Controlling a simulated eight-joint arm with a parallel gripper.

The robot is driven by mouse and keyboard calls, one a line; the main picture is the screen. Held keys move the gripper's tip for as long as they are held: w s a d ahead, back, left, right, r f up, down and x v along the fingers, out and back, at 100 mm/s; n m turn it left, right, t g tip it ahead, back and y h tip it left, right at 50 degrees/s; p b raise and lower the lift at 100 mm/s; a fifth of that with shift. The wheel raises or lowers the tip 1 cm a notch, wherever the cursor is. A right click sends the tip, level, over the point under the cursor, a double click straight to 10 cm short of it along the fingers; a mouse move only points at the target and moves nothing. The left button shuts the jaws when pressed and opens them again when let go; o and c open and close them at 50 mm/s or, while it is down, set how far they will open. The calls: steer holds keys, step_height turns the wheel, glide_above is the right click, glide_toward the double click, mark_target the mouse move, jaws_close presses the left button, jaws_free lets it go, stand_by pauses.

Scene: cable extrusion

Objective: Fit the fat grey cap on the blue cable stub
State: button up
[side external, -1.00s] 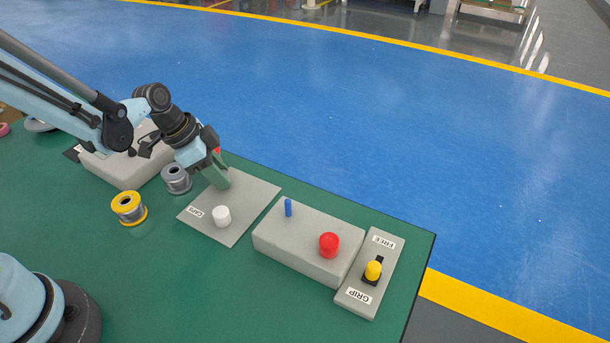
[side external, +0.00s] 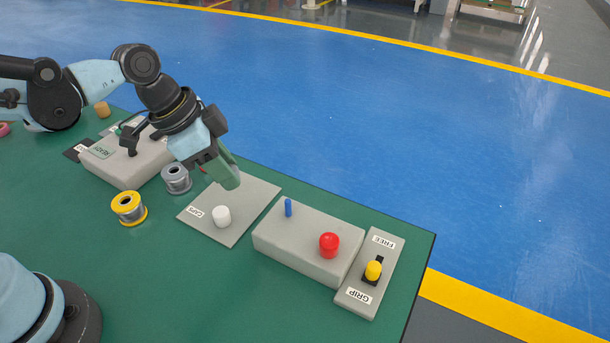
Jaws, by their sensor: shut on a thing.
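The blue cable stub (side external: 288,208) stands upright on the grey block (side external: 300,248), toward its back left. My gripper (side external: 230,182), with green fingers, is over the far part of the grey caps plate (side external: 254,192), to the left of and behind the stub. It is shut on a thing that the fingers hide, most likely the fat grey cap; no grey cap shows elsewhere. A white cap (side external: 222,216) stands on the plate in front of the gripper.
A red button (side external: 329,245) rises from the block near the stub. To its right is a FREE/GRIP panel with a yellow knob (side external: 373,270). Yellow (side external: 128,208) and grey (side external: 176,179) spools and a lever box (side external: 125,168) stand left. The green table's front is mostly clear.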

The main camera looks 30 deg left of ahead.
step_height(320, 180, up, 2)
steer(key=r, duration=0.1)
glide_above(288, 200)
steer(key=shift+s+a+f, duration=0.1)
steer(key=shift+s+f, duration=0.05)
steer(key=shift+f, duration=1.75)
steer(key=shift+s+a+f, duration=0.1)
steer(key=shift+f, duration=1.75)
steer(key=shift+f, duration=0.15)
steer(key=o, duration=1.4)
step_height(288, 200, up, 7)
